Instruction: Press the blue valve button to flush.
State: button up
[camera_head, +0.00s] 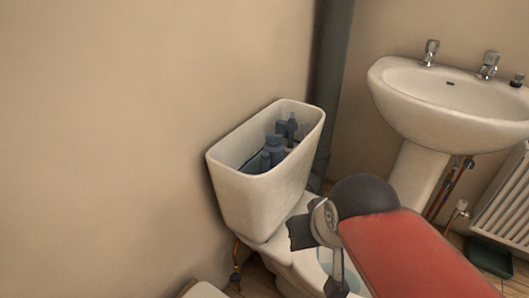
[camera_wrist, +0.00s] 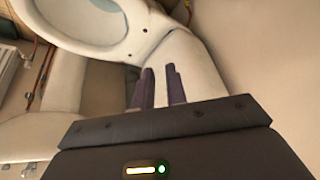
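The open white cistern (camera_head: 234,190) stands against the wall in the head view, with no lid on it. Blue-grey valve parts (camera_head: 273,150) stand inside it, with a taller piece (camera_head: 291,128) towards the back. I cannot tell which part is the button. My gripper's dark body (camera_head: 301,233) shows in front of the cistern's lower right side, below its rim. In the wrist view my gripper (camera_wrist: 160,72) has two dark fingers with a narrow empty gap between them. The valve parts do not show in the wrist view.
The toilet bowl (camera_wrist: 88,28) is below my arm. A white washbasin (camera_head: 440,108) on a pedestal stands at the right, with a radiator (camera_head: 505,205) beside it. A dark grey pipe (camera_head: 332,75) runs up the corner. The space above the cistern is clear.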

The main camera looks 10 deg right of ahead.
grip_shut()
dwell(1.3)
